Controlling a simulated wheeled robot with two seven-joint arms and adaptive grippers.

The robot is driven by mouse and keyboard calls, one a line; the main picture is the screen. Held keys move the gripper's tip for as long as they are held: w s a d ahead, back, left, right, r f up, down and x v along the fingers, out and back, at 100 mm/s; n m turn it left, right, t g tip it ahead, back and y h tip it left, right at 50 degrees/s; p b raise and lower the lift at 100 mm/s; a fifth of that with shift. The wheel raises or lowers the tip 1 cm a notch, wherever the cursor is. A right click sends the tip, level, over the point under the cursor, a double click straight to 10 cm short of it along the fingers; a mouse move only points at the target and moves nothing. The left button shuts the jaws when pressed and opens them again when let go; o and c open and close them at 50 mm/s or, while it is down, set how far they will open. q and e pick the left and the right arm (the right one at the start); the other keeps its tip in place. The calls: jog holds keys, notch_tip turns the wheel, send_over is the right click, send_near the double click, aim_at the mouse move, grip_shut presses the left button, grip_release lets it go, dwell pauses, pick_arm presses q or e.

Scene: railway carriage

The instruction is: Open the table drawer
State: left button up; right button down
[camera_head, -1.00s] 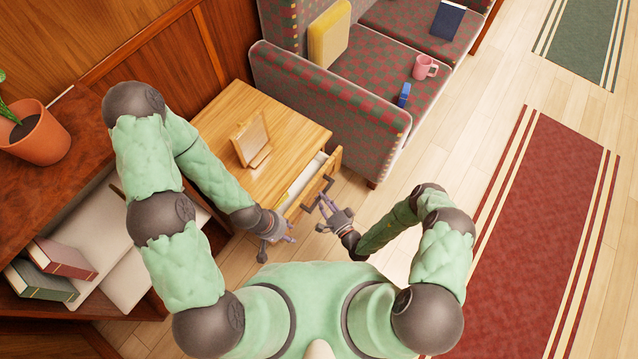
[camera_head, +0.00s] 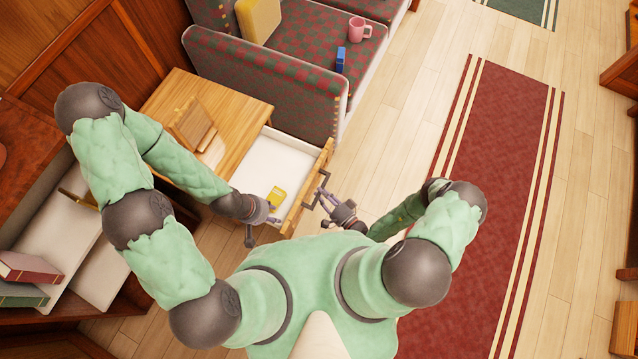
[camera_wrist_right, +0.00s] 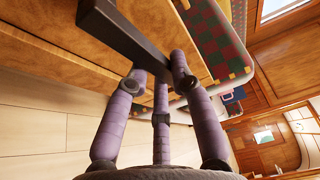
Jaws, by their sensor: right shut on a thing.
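The wooden table (camera_head: 231,112) stands against the bench, and its drawer (camera_head: 272,163) is pulled well out, showing a white interior. A yellow object (camera_head: 276,197) lies inside the drawer near its left end. My right gripper (camera_head: 326,196) is at the drawer front, shut on the dark bar handle (camera_head: 318,187). In the right wrist view its purple fingers (camera_wrist_right: 158,85) close around the dark handle (camera_wrist_right: 125,38). My left gripper (camera_head: 272,211) hangs by the drawer's near left side; its fingers are small and partly hidden, so its opening is unclear.
A wooden stand (camera_head: 192,125) sits on the tabletop. A checked bench (camera_head: 285,85) borders the table, with a pink mug (camera_head: 359,28) and blue object (camera_head: 340,60) on a seat. A shelf with books (camera_head: 27,268) is at left. Wooden floor right of the drawer is clear.

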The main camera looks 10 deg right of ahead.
jog(key=shift+s+d, duration=0.1)
jog(key=shift+d, duration=0.1)
jog(key=c, duration=1.1)
grip_release()
jog(key=shift+o, duration=0.2)
jog(key=v, duration=1.2)
jog(key=shift+a, duration=0.1)
